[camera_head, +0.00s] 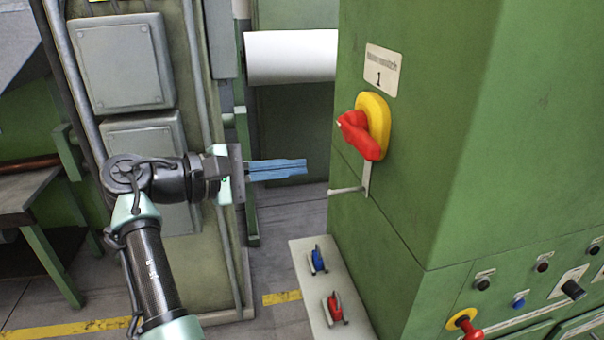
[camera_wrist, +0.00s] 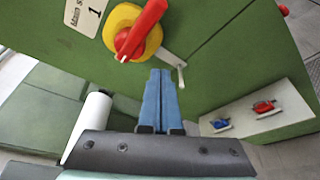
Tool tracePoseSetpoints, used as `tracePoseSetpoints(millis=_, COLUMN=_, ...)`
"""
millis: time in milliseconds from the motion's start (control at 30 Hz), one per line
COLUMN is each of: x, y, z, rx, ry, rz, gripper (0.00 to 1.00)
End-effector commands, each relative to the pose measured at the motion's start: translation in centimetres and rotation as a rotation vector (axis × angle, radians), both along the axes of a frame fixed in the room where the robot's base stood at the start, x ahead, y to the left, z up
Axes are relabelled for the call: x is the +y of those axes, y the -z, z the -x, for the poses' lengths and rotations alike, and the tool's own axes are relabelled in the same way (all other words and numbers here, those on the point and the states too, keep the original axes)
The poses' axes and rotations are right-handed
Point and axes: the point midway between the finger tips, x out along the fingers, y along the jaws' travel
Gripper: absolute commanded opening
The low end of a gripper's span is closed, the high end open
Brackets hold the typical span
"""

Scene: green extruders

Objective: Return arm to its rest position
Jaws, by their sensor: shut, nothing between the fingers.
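My gripper (camera_head: 304,167) is at the left-centre of the head view, its blue fingers pointing right toward the green cabinet (camera_head: 450,150). The two fingers lie together with nothing between them. In the wrist view my gripper (camera_wrist: 161,74) points at the cabinet, just below the rotary switch. The red switch handle (camera_head: 361,135) on its yellow plate (camera_head: 378,112) is tilted and apart from my fingers. It also shows at the top of the wrist view (camera_wrist: 140,32). My arm reaches up from the bottom left of the head view.
A small lever (camera_head: 346,190) sticks out of the cabinet below the switch. A pale ledge (camera_head: 298,262) holds a blue padlock (camera_head: 317,260) and a red padlock (camera_head: 335,308). Grey boxes (camera_head: 121,62) stand behind my arm. A white roll (camera_head: 290,57) lies behind.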

Motion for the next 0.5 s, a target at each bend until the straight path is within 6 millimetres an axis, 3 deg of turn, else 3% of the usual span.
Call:
tracePoseSetpoints(millis=300, x=-0.1, y=0.1, z=-0.1, rx=-0.007, ry=-0.005, rz=-0.011, gripper=0.0)
tracePoseSetpoints(millis=500, x=-0.6, y=0.1, z=-1.8, rx=-0.216, ry=-0.149, rz=-0.275, gripper=0.0)
